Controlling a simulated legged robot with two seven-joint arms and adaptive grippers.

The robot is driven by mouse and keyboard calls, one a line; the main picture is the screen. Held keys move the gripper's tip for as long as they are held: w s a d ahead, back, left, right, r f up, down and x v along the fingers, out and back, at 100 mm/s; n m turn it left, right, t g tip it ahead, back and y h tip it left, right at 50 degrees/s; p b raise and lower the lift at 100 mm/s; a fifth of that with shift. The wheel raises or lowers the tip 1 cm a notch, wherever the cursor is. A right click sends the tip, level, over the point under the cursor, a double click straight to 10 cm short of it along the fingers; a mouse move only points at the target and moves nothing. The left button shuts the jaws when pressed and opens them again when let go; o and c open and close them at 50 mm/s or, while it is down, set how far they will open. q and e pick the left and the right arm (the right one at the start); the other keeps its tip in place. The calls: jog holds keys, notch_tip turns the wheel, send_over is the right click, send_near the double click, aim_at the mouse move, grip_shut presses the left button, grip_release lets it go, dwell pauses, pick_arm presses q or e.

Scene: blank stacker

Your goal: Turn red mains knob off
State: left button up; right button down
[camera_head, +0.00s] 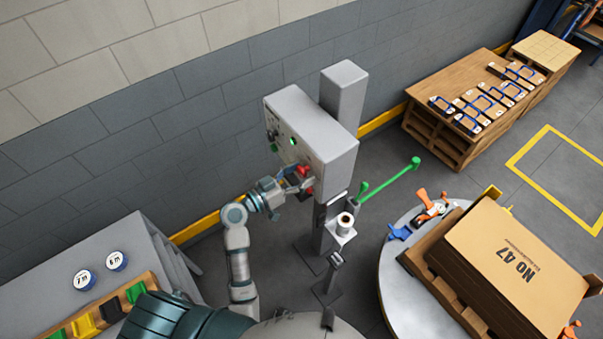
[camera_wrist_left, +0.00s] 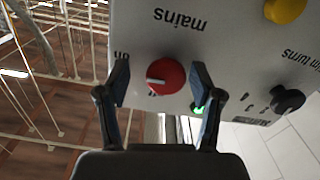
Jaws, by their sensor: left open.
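The red mains knob (camera_wrist_left: 166,77) is on the grey control panel (camera_wrist_left: 215,40), below the upside-down word "mains" in the left wrist view. Its white pointer line points to the left. My left gripper (camera_wrist_left: 160,80) is open, with one finger on each side of the knob; gaps show between the fingers and the knob. In the head view my left gripper (camera_head: 300,182) is at the lower front of the grey control box (camera_head: 312,130), with red (camera_head: 304,170) showing beside it. My right gripper is not in view.
A yellow knob (camera_wrist_left: 285,9), a black knob (camera_wrist_left: 288,100) and a lit green lamp (camera_wrist_left: 198,110) are nearby on the panel. A green lever (camera_head: 390,180) sticks out right of the box. A round table (camera_head: 395,265) carries a large carton (camera_head: 515,265).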

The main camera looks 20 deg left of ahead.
pick_arm(q)
jog(key=shift+a, duration=0.45)
jog(key=shift+a+f, duration=0.1)
jog(key=shift+a, duration=0.2)
jog(key=shift+c, duration=1.2)
jog(key=shift+a, duration=0.2)
jog(key=c, duration=0.4)
jog(key=shift+s, duration=0.1)
jog(key=c, duration=0.4)
jog(key=shift+s+d, duration=0.15)
jog(key=shift+d, duration=0.1)
jog(key=shift+c, duration=0.5)
jog(key=shift+d, duration=0.2)
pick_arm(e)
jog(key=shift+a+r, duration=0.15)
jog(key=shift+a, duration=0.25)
